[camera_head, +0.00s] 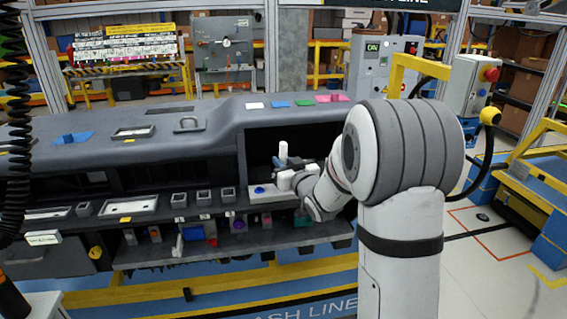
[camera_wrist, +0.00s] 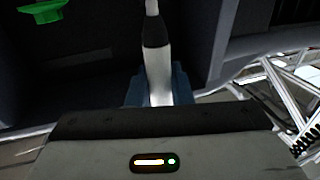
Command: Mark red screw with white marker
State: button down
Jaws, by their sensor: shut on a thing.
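My gripper (camera_head: 281,163) is at the dashboard's right-hand recess, and its blue fingers also show in the wrist view (camera_wrist: 130,92). It is shut on the white marker (camera_wrist: 158,75), which has a dark band and a narrow pale tip pointing away from the gripper. In the head view the marker (camera_head: 283,149) stands roughly upright above the fingers. I cannot make out a red screw in either view. A green flanged piece (camera_wrist: 45,9) shows at the upper left of the wrist view, apart from the marker.
The dark dashboard (camera_head: 90,150) surrounds the recess. A white panel with a blue knob (camera_head: 260,190) lies just below my gripper. Small switches and coloured parts line the lower shelf (camera_head: 160,257). White, blue, green and pink pieces (camera_head: 331,98) lie on top.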

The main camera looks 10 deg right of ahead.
aim_at(285, 150)
jog(key=shift+f+b, duration=0.3)
jog(key=shift+b, duration=0.15)
dwell(0.4)
dwell(0.3)
jog(key=shift+r+p, duration=1.25)
jog(key=shift+r, duration=1.3)
jog(key=shift+f, duration=0.1)
